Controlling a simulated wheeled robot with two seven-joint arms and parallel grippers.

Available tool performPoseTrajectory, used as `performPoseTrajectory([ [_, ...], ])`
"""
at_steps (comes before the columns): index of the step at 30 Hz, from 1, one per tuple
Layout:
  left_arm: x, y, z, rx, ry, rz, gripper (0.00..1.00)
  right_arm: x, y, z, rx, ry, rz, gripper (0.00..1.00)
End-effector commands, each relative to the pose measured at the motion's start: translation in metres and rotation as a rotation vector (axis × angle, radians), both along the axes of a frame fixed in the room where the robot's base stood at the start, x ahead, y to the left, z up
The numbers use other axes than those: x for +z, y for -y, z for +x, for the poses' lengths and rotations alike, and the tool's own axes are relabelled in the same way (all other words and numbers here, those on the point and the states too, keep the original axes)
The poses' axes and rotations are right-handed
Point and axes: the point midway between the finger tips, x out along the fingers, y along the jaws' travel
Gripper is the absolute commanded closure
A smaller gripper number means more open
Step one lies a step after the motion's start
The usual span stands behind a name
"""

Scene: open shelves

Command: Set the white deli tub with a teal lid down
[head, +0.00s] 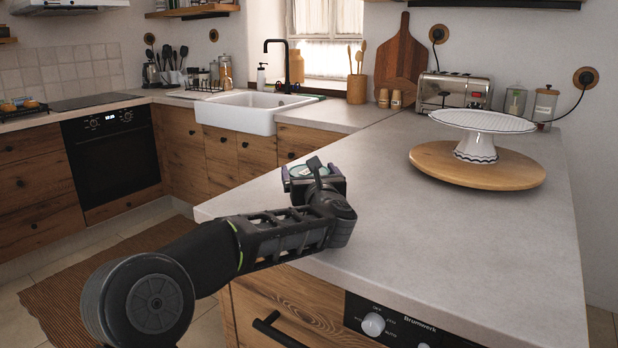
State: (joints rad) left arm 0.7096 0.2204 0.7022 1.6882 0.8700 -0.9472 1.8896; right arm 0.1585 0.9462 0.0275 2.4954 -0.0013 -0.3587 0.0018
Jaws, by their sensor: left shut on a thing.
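My left arm comes in from the lower left, and its gripper (317,180) is over the near left edge of the grey countertop (420,225). The left gripper is shut on the white deli tub with a teal lid (300,169). Only a small part of the tub and its teal top shows between the dark gripper parts; the rest is hidden. I cannot tell whether the tub's bottom touches the counter. My right gripper is not in view.
A white cake stand (482,124) stands on a round wooden board (436,163) at the right. A toaster (455,92), jars and a cutting board (400,55) line the back. The middle and front of the counter are clear. A sink (243,110) is farther back.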

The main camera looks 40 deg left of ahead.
Motion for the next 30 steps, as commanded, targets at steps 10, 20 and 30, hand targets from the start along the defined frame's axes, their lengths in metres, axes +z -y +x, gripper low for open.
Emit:
performPoseTrajectory([
  [10, 0.054, 0.000, 0.000, 0.000, 0.008, 0.002, 0.74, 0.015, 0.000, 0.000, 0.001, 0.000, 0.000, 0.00],
  [20, 0.100, 0.000, 0.000, 0.001, 0.004, 0.000, 0.74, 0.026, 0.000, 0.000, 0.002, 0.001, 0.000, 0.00],
  [30, 0.101, 0.000, 0.000, 0.000, 0.003, 0.001, 0.74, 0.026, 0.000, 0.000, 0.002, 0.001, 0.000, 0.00],
])
